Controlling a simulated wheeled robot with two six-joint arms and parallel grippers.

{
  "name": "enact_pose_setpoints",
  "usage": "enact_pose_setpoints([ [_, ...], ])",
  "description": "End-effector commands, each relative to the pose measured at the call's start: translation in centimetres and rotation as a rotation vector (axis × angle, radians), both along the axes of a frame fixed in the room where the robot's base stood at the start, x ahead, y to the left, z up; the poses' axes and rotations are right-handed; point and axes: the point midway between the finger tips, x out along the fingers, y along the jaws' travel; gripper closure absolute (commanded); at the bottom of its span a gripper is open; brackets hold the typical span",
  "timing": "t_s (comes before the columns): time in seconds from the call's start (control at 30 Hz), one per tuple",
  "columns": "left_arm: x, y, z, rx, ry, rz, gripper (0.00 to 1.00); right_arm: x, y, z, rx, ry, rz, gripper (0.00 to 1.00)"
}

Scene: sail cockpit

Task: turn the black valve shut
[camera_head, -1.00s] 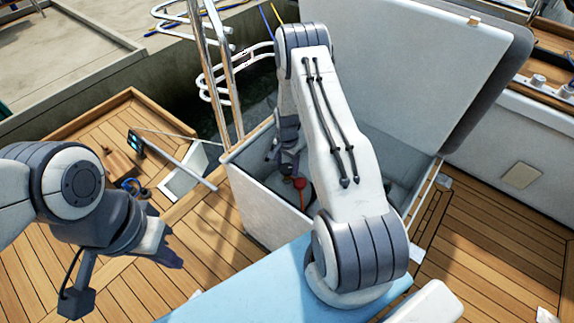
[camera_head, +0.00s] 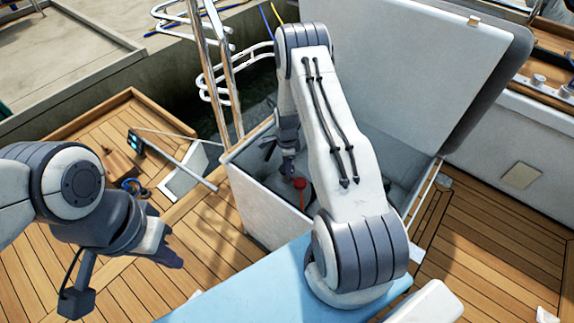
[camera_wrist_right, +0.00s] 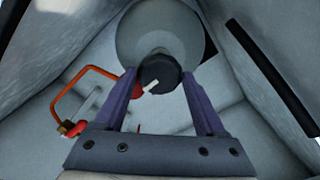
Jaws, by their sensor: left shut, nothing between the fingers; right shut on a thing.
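The black valve (camera_wrist_right: 163,69) is a round dark knob with a short white mark, in front of a grey rounded body (camera_wrist_right: 150,28) inside the open locker (camera_head: 262,205). My right gripper (camera_wrist_right: 159,79) has its two purple fingers around the knob, one on each side, and is shut on it. In the head view my right gripper (camera_head: 287,168) is down in the locker, and the knob cannot be made out there. My left gripper (camera_head: 170,256) is shut and empty above the teak deck at the left.
A red-orange handle (camera_wrist_right: 84,70) with a brass fitting sits left of the fingers in the wrist view. A red item (camera_head: 299,184) shows in the locker in the head view. The raised lid (camera_head: 430,70) stands behind my right arm. Locker walls surround the gripper closely.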

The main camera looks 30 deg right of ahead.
Motion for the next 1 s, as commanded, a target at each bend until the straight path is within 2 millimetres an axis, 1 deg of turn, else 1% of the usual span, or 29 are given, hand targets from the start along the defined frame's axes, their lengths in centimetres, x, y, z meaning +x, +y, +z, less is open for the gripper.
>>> enact_pose_setpoints([
  [0.23, 0.00, 0.00, 0.02, 0.000, 0.000, 0.000, 1.00, -0.05, 0.22, 0.01, 0.002, 0.004, -0.047, 0.83],
  [0.63, 0.00, 0.00, 0.02, 0.000, 0.000, 0.000, 1.00, -0.03, 0.21, 0.01, 0.002, 0.002, -0.054, 0.83],
  [0.67, 0.00, 0.00, 0.02, 0.000, 0.000, 0.000, 1.00, -0.03, 0.21, 0.01, 0.002, 0.002, -0.054, 0.24],
  [0.7, 0.00, 0.00, 0.02, 0.000, 0.000, 0.000, 1.00, -0.03, 0.21, 0.01, 0.002, 0.002, -0.054, 0.09],
  [0.73, 0.00, 0.00, 0.02, 0.000, 0.000, 0.000, 1.00, -0.02, 0.20, 0.01, 0.002, 0.002, -0.054, 0.00],
  [1.0, 0.00, 0.00, 0.04, 0.000, 0.000, 0.000, 1.00, 0.03, 0.07, 0.24, 0.000, 0.000, -0.053, 0.00],
])
